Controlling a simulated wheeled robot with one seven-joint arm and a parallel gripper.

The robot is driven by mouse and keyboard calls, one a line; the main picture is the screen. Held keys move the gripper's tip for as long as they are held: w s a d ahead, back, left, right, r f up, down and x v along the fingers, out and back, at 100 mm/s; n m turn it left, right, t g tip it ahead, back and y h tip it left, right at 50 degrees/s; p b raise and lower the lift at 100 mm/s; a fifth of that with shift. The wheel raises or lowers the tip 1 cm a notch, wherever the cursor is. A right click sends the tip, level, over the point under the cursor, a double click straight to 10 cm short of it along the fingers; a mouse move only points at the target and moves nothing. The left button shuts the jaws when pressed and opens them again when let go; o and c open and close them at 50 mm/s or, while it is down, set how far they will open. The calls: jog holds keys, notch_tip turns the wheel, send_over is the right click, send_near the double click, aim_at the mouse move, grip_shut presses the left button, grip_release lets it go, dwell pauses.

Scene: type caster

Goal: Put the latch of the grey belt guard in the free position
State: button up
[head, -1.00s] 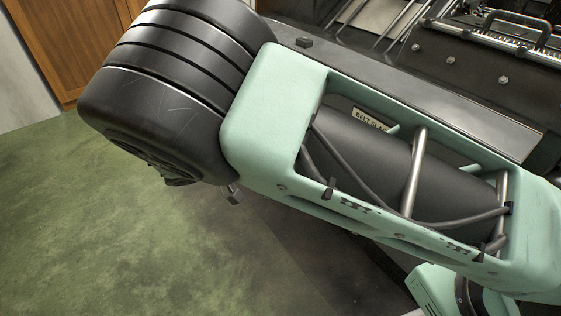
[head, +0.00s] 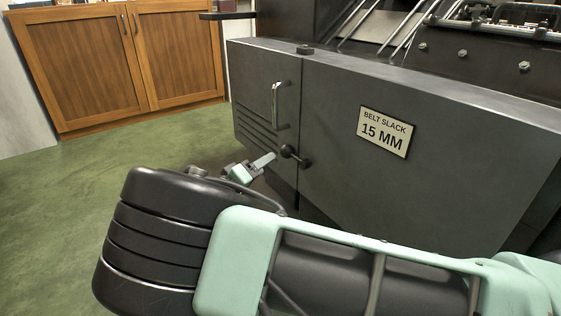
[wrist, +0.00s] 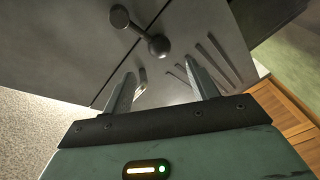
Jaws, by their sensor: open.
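The grey belt guard (head: 400,180) fills the right of the head view. Its latch (head: 297,157) is a short dark lever with a rounded end at each side, slanting down to the right beside the door seam. In the wrist view the latch (wrist: 138,30) lies above the fingertips, its larger round end nearest them. My gripper (head: 262,165) is just left of the latch in the head view. In the wrist view my gripper (wrist: 160,80) has its fingers spread, with nothing held between them and the latch beyond the tips.
The guard's left panel (head: 255,85) carries a bright handle (head: 278,105) and slots. A sign (head: 384,131) reads "BELT SLACK 15 MM". A wooden cabinet (head: 120,65) stands at the back left. Green floor (head: 70,200) lies clear to the left.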

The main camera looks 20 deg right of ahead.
aim_at(282, 153)
jog(key=b+x, duration=0.3)
jog(key=x, duration=0.5)
jog(key=shift+w+d, duration=0.1)
jog(key=shift+d, duration=0.15)
grip_shut()
